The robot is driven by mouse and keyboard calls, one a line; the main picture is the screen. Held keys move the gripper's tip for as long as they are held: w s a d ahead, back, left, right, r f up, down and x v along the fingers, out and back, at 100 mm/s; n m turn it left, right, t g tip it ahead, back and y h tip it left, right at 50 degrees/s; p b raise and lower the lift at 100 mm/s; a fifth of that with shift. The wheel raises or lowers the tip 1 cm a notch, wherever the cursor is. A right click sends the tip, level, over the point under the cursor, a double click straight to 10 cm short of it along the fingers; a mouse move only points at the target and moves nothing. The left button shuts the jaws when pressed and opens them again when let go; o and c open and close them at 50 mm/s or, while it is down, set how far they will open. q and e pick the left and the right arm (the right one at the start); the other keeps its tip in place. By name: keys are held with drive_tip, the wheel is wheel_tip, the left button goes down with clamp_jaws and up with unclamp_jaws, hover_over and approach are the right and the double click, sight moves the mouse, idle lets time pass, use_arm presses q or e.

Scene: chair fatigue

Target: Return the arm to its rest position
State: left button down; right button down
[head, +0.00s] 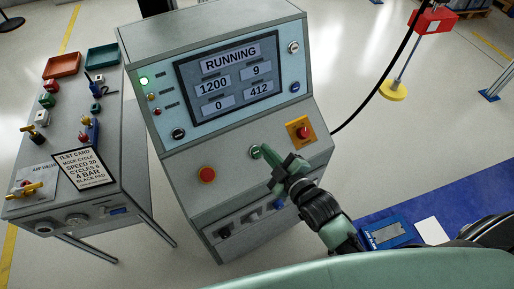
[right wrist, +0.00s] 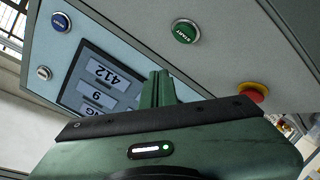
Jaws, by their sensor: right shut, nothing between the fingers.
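My right gripper (head: 268,154) is shut and empty in front of the control console (head: 222,152). In the head view its fingertips overlap the area beside the green start button (head: 255,152). In the right wrist view the shut green fingers (right wrist: 157,88) stand apart from the start button (right wrist: 185,31), which is fully visible to their right. The console screen (head: 232,80) reads RUNNING, 1200, 9, 0 and 412. A green lamp (head: 144,81) on the console is lit. My left gripper is not in view.
A yellow-backed emergency stop (head: 301,130) and a red button (head: 207,174) flank the gripper on the console. A side table (head: 110,150) with valves and a test card (head: 83,168) stands left. A black cable (head: 379,88) hangs at right. A blue case (head: 389,233) lies below right.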

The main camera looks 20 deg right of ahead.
drive_tip(key=shift+f, duration=0.1)
idle(0.7)
drive_tip(key=s+d+f+m+g+h, duration=0.25)
drive_tip(key=s+m+g, duration=0.3)
drive_tip(key=s, duration=0.65)
drive_tip(key=s+d+f+m+g+h, duration=0.1)
drive_tip(key=s+d+m+g, duration=0.35)
drive_tip(key=s, duration=0.65)
wheel_tip(320, 180, down, 28)
drive_tip(key=s+a+g+b, duration=0.1)
drive_tip(key=a+g+b, duration=0.1)
drive_tip(key=g, duration=0.1)
drive_tip(key=s+d+f+g+b, duration=0.1)
drive_tip(key=s+d+f, duration=0.2)
drive_tip(key=s+f, duration=1.4)
drive_tip(key=shift+f+b, duration=0.3)
drive_tip(key=shift+f, duration=0.25)
drive_tip(key=shift+s+h, duration=0.1)
drive_tip(key=shift+h, duration=0.15)
